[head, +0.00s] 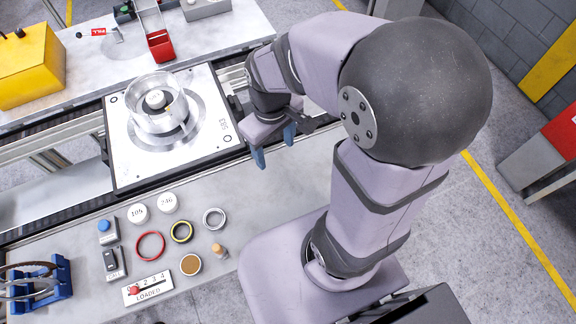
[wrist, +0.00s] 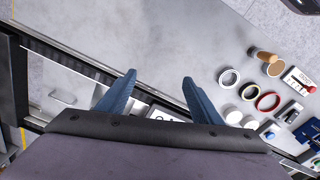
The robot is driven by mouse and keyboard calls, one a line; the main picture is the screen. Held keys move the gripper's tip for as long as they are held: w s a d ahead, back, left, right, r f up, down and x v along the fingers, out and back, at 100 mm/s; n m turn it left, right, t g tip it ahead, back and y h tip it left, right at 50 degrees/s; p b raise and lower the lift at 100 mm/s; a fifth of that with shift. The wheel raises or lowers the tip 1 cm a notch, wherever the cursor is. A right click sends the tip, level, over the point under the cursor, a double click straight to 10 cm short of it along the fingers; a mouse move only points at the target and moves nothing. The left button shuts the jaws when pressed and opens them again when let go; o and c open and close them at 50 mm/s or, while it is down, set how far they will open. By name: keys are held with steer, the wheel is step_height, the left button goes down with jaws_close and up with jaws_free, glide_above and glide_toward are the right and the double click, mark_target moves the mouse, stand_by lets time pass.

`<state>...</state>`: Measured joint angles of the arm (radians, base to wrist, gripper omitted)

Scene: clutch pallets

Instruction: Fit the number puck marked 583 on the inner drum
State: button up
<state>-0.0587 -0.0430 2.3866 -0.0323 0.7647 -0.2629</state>
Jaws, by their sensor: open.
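Two white round number pucks lie on the front bench in the head view. One (head: 137,213) seems to read 105 and the other (head: 167,203) seems to read 246; I see no puck that clearly reads 583. The clear drum (head: 143,122) stands on the square pallet plate (head: 130,170), with a pale inner drum with a dark centre (head: 155,98) inside it. The plate has a small printed mark at its right edge, hard to read. My gripper (head: 273,146) is open and empty, right of the plate; its blue fingers also show in the wrist view (wrist: 159,80).
Red (head: 150,247), yellow (head: 182,232) and grey (head: 214,219) rings lie near the pucks, with a brown-topped disc (head: 190,264), a wooden-topped stamp (head: 219,251) and a slider marked LOADED (head: 148,289). A blue rack (head: 40,285) stands left. Behind are a yellow box (head: 30,70) and red bin (head: 160,46).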

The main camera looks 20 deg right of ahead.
steer(key=s+m, duration=0.1)
steer(key=s+f+m, duration=0.1)
steer(key=s, duration=0.1)
steer(key=s+d+m, duration=0.1)
steer(key=s+m, duration=0.1)
steer(key=shift+f, duration=0.4)
